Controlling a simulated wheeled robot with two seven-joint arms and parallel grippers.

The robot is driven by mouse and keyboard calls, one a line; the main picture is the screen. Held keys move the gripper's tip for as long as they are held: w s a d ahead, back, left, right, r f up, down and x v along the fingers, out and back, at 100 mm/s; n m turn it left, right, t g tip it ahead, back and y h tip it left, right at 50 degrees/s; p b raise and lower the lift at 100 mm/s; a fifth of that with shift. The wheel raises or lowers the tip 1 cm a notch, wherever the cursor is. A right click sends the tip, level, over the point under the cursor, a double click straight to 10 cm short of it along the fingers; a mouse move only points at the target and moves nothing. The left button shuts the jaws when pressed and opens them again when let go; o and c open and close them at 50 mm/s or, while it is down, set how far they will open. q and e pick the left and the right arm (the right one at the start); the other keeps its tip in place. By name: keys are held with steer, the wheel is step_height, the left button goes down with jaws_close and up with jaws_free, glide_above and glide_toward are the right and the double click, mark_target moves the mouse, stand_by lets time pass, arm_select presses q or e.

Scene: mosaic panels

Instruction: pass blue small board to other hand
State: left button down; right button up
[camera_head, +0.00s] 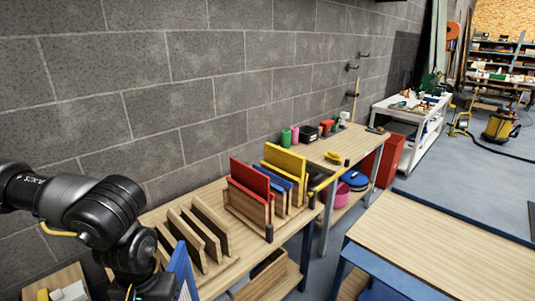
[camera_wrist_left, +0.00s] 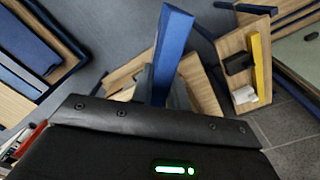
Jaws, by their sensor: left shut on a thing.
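The blue small board (camera_head: 182,274) stands upright at the bottom edge of the head view, just right of my left wrist. My left gripper (camera_wrist_left: 160,92) is shut on it. In the left wrist view the blue board (camera_wrist_left: 173,45) sticks out from between the fingers, seen nearly edge-on. In the head view my left arm comes in from the left, and its fingers are mostly hidden or cut off at the bottom. My right gripper is in neither view.
A wooden rack (camera_head: 231,265) with upright slats stands on the bench beside the held board. Racks with a red board (camera_head: 250,178), a yellow board (camera_head: 286,159) and blue boards stand farther back. An empty table (camera_head: 440,250) is at right, with floor between.

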arm_select(q)
steer(key=shift+f, duration=0.35)
